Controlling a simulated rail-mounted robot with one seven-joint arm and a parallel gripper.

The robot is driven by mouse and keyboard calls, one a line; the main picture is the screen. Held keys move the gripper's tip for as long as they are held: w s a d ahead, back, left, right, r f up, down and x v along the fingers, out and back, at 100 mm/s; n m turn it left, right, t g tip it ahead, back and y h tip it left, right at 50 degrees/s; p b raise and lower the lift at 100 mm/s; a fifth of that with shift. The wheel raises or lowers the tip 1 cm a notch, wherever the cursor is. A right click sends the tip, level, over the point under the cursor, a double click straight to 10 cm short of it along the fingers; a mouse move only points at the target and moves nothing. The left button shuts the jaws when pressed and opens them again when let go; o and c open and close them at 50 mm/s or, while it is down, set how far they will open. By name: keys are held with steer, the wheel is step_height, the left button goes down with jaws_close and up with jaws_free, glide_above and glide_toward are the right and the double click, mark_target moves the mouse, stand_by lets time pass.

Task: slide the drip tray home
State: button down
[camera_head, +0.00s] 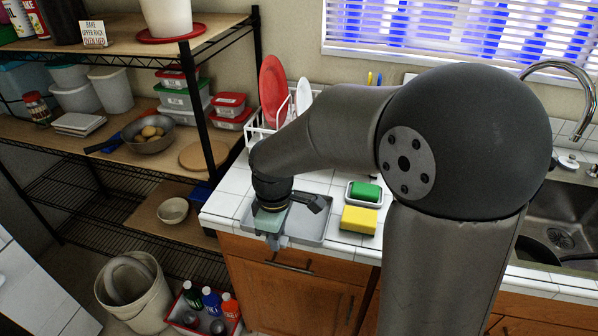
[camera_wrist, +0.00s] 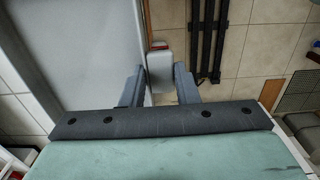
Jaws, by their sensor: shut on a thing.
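The drip tray (camera_head: 312,226) is a shallow grey tray on the white tiled counter, beside the dish rack and close to the counter's front edge. My gripper (camera_head: 275,241) is at the tray's front left, pointing down at the counter edge, and shut on the tray. My wrist hides part of the tray. In the wrist view, my two grey fingers (camera_wrist: 158,88) stand on either side of a light grey piece (camera_wrist: 160,72). The exact contact with the tray is hard to make out.
A white dish rack (camera_head: 258,135) with a red plate (camera_head: 272,88) stands behind the tray. A green sponge (camera_head: 366,192) in a dish and a yellow sponge (camera_head: 359,219) sit at its right. A wire shelf (camera_head: 205,120) is at the left. A wooden cabinet (camera_head: 290,298) is below.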

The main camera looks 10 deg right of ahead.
steer(key=w+d, duration=0.2)
steer(key=w, duration=0.2)
steer(key=w+d+p, duration=0.1)
steer(key=w+d, duration=0.2)
steer(key=w, duration=0.2)
steer(key=w+d+p, duration=0.1)
steer(key=w+d, duration=0.1)
steer(key=w, duration=0.3)
steer(key=shift+d, duration=0.25)
steer(key=w, duration=0.1)
steer(key=w+d, duration=0.1)
steer(key=w, duration=0.1)
steer(key=shift+w+d+f, duration=0.1)
steer(key=shift+d+f, duration=0.3)
steer(key=shift+r, duration=0.1)
steer(key=c, duration=1.1)
jaws_free()
steer(key=shift+f, duration=0.2)
